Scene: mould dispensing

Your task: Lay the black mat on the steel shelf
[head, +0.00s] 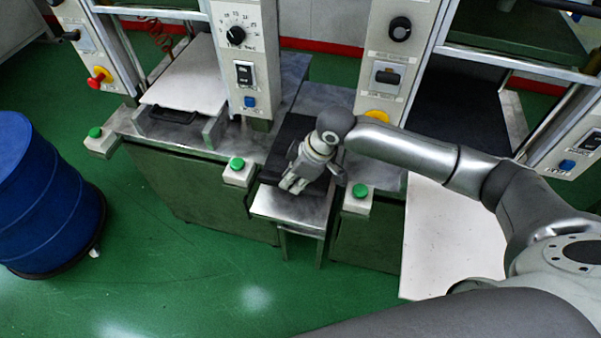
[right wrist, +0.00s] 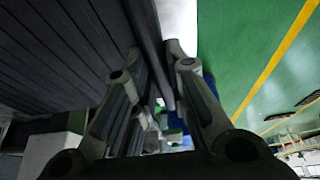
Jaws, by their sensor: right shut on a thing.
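The black mat (head: 288,138) is a dark flat sheet between the two grey control columns, at the back of the steel shelf (head: 287,207). The shelf juts out at the front, with its bright front part bare. My right gripper (head: 292,184) is above the shelf and shut on the mat's near edge. In the right wrist view the mat's dark ribbed face (right wrist: 65,50) fills the upper left, and its edge runs between the fingers (right wrist: 165,85). My gripper hides part of the mat; I cannot tell whether the mat touches the shelf. My left gripper is not in view.
Green buttons (head: 237,164) and (head: 361,191) flank the shelf. A pale plate (head: 186,78) lies on the left press. Another dark surface (head: 455,110) is in the right machine, behind a white panel (head: 450,235). A blue drum (head: 45,195) stands left; green floor between is clear.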

